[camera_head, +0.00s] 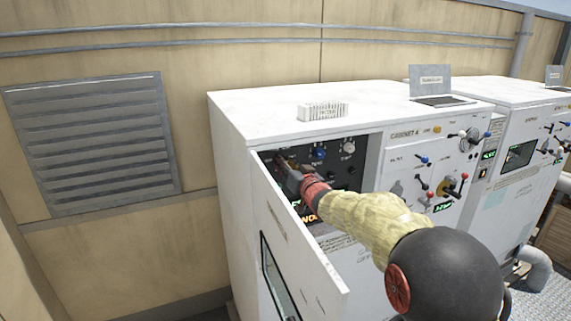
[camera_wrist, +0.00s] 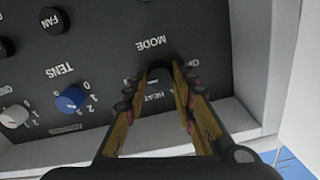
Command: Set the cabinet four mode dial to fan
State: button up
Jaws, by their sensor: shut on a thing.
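Cabinet four (camera_head: 290,108) is the near white cabinet, labelled "CABINET 4", with its door (camera_head: 300,255) swung open on a dark control panel. My gripper (camera_head: 287,170) reaches past the open door to the panel's upper left. In the wrist view, where the lettering is upside down, my gripper (camera_wrist: 159,84) is shut on the black mode dial (camera_wrist: 158,71), a finger on each side. The labels "MODE", "HEAT" and part of "OFF" show around it. The fingers hide most of the dial, its pointer and any fan label of its scale.
In the wrist view, a blue knob (camera_wrist: 71,99) marked "TENS", a white knob (camera_wrist: 14,116) and a black "FAN" button (camera_wrist: 55,20) share the panel. The open door stands close to my arm.

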jog(key=shift+f, duration=0.15)
jog(key=o, duration=1.2)
jog(key=shift+c, duration=0.2)
jog(key=v, duration=1.2)
